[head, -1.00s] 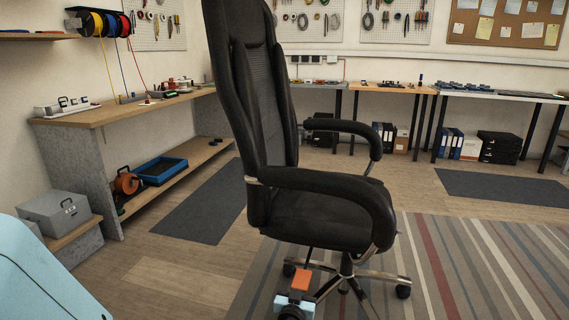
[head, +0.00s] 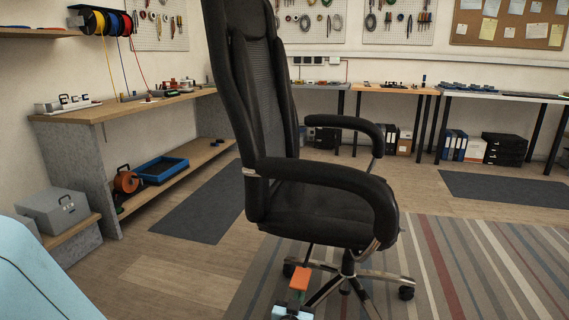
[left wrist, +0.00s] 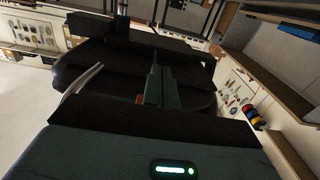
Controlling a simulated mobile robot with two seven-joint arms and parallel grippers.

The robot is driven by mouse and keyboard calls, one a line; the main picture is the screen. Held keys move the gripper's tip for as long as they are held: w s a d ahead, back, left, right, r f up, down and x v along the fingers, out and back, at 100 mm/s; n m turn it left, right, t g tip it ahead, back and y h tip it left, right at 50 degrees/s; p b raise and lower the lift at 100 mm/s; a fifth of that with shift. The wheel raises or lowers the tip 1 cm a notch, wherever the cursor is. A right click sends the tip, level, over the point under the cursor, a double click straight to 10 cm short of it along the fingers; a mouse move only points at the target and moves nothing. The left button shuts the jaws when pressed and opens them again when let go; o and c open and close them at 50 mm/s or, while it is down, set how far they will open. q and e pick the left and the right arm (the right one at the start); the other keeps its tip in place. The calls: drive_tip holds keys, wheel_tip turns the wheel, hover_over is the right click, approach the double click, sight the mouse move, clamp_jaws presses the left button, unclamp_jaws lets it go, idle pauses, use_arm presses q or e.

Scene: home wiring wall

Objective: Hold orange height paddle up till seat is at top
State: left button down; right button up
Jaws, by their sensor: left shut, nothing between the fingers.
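The black office chair (head: 315,205) stands upright in the middle of the head view. Its orange height paddle (head: 300,277) shows below the seat's left side. My left gripper (head: 297,297) is just under the paddle, at the bottom of the head view, with its fingertips close to or touching it. The left wrist view shows its green fingers (left wrist: 155,82) shut with nothing held, under the dark seat underside (left wrist: 95,68). A small red-orange piece (left wrist: 139,99) shows beside the fingers, partly hidden. My right gripper is not in view.
The chair's wheeled metal base (head: 385,270) stands at a striped rug (head: 475,265). A wooden bench (head: 120,110) with a lower shelf is on the left. A grey metal box (head: 55,210) sits at lower left.

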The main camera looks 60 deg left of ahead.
use_arm(q)
drive_tip(key=shift+f+b, duration=0.4)
drive_tip(key=shift+f, duration=0.3)
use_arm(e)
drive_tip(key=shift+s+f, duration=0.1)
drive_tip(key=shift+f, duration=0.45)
